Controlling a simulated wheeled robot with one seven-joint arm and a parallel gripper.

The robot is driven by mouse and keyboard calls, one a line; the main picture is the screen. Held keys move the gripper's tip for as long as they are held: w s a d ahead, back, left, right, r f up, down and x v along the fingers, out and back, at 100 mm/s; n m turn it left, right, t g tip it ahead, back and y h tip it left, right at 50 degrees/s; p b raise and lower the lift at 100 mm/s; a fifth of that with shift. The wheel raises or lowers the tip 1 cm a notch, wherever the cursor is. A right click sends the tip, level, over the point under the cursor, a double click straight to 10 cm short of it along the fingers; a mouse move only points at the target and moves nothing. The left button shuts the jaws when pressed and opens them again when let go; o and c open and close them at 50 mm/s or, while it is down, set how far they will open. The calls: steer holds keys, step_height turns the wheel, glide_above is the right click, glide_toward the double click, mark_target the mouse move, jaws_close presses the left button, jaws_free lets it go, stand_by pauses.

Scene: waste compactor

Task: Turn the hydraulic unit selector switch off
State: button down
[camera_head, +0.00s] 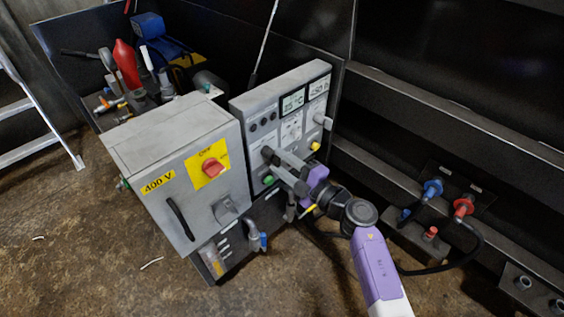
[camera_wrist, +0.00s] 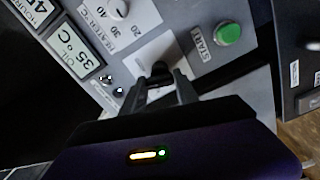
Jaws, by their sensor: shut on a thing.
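The grey hydraulic unit control panel (camera_head: 240,108) stands beside a grey cabinet in the head view. My gripper (camera_head: 276,158) reaches it from the right, with its fingertips at the lower left part of the panel face. In the wrist view my gripper (camera_wrist: 160,92) is shut on a dark selector switch knob (camera_wrist: 160,70), one finger on each side. The knob sits on a pale label plate, partly hidden by the fingers. Its exact pointing direction is hard to tell. In the head view the switch is hidden by my gripper.
A green START button (camera_wrist: 228,34) is close to the right of the fingers, and a white dial (camera_wrist: 117,9) lies to the upper left. The grey 400 V cabinet (camera_head: 170,145) with a red rotary switch (camera_head: 213,168) stands left of the panel. Blue (camera_head: 432,188) and red (camera_head: 463,207) hose couplings are at right.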

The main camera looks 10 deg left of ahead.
steer(key=shift+f+n, duration=0.1)
steer(key=shift+n, duration=1.5)
steer(key=c, duration=0.9)
jaws_free()
steer(key=p+v, duration=0.2)
steer(key=v, duration=0.5)
steer(key=shift+s+d, duration=0.3)
